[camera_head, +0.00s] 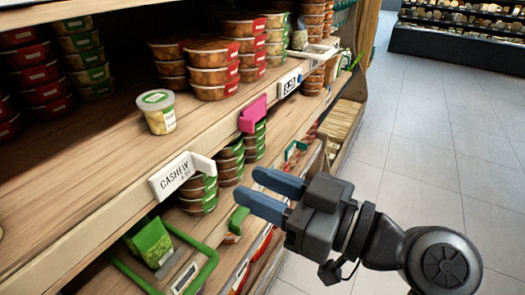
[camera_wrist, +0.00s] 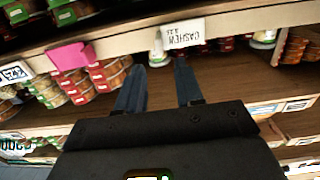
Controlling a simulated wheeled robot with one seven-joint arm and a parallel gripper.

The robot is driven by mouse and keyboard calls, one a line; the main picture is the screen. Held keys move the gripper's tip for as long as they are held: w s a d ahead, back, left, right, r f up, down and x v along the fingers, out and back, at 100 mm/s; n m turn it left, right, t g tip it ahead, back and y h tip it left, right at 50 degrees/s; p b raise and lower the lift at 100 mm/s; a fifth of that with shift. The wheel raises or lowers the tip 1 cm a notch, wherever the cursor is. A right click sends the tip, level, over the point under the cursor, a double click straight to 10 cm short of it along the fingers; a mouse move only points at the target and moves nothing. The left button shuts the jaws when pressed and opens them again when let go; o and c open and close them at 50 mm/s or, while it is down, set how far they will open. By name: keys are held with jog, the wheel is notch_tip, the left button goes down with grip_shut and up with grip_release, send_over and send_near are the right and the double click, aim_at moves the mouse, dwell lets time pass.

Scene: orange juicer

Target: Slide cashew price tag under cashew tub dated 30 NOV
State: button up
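The cashew price tag (camera_head: 175,176) is a white card with dark lettering, tilted on the front edge of the upper shelf. It appears upside down in the wrist view (camera_wrist: 183,33). A small pale tub with a green lid (camera_head: 156,110) stands upright on that shelf, behind the tag and apart from it. A pale tub beside the tag shows partly in the wrist view (camera_wrist: 158,52). No date is readable on either view of the tub. My gripper (camera_head: 264,193) is in front of the shelves, right of the tag. Its two blue fingers are apart with nothing between them.
A pink tag (camera_head: 254,115) and another price tag (camera_head: 289,83) sit along the same edge. Stacked brown tubs (camera_head: 212,70) stand deeper on the shelf. Green-lidded tubs and a green frame (camera_head: 205,262) are on the lower shelf. The shelf around the small tub is clear.

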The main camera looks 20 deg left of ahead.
aim_at(214, 165)
jog(key=shift+w+a+r+p, duration=0.15)
jog(key=shift+a+p, duration=0.15)
jog(key=shift+a, duration=1)
jog(key=shift+w+a+r+p, duration=0.15)
jog(key=shift+a+p, duration=0.2)
jog(key=shift+a, duration=0.9)
jog(key=shift+w+a+r+p, duration=0.15)
jog(key=shift+a+p, duration=0.15)
jog(key=shift+a, duration=1)
jog(key=shift+f, duration=0.1)
grip_shut()
